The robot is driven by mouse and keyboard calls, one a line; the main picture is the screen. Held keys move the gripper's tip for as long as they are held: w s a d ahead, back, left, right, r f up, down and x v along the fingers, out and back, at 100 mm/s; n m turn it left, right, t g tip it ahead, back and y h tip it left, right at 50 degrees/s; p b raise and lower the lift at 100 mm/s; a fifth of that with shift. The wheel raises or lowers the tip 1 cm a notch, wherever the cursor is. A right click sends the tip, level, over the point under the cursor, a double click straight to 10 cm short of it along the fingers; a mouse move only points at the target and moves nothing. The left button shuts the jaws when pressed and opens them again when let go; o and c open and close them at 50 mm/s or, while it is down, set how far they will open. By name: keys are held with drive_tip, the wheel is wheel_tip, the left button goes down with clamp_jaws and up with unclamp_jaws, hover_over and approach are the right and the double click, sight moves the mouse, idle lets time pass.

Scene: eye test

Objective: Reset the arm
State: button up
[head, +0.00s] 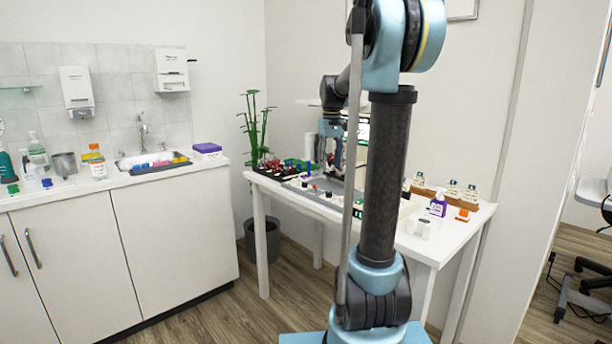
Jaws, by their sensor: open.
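My arm stands upright in the middle of the head view, blue and black, and bends over at the top toward the white table. My gripper (331,160) hangs at the far end of the arm, above the back part of the white table (428,249). It points down and is open. It looks small and is partly crowded by the things behind it, so I cannot tell if anything touches it. My upright arm link hides the middle of the table.
Red-topped items (295,167) stand at the table's left. A purple-labelled bottle (438,204) and a wooden rack of bottles (452,194) are at the right. A counter with a sink (150,158) is at left. Floor (250,300) between is clear.

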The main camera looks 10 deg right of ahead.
drive_tip(key=s+f+m+t, duration=0.1)
drive_tip(key=s+f, duration=0.3)
drive_tip(key=s, duration=0.6)
drive_tip(key=s+f, duration=0.3)
drive_tip(key=s, duration=0.7)
drive_tip(key=s+f+m+t, duration=0.1)
drive_tip(key=s+f, duration=1.2)
drive_tip(key=shift+s+f+m, duration=0.25)
drive_tip(key=shift+f+m, duration=0.05)
drive_tip(key=shift+m, duration=0.1)
drive_tip(key=shift+a, duration=0.1)
drive_tip(key=shift+c, duration=0.9)
drive_tip(key=shift+a, duration=0.15)
